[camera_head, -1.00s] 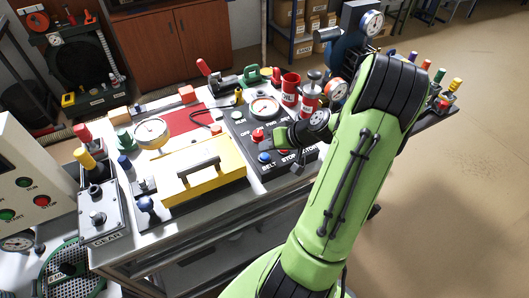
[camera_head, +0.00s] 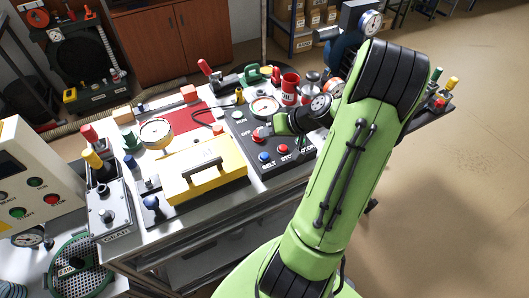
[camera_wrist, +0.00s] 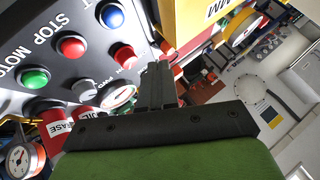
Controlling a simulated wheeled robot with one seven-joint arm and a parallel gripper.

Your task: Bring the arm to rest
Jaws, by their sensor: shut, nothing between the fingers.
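My green arm (camera_head: 350,170) reaches up from the bottom of the head view and bends at a dark joint at upper right. My gripper (camera_head: 268,131) is small there, over or beside the black control panel (camera_head: 246,146). How far it is above the panel is unclear. In the wrist view my gripper (camera_wrist: 156,68) has its dark fingers together with nothing between them. The panel (camera_wrist: 25,22) shows beside the fingers, with blue, red and green buttons.
A yellow case (camera_head: 205,175) with a handle lies left of the panel on the workbench. A dial gauge (camera_head: 156,132), a red cup (camera_head: 290,88) and a grey lever box (camera_head: 108,212) stand close around. Open floor (camera_head: 460,210) lies at right.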

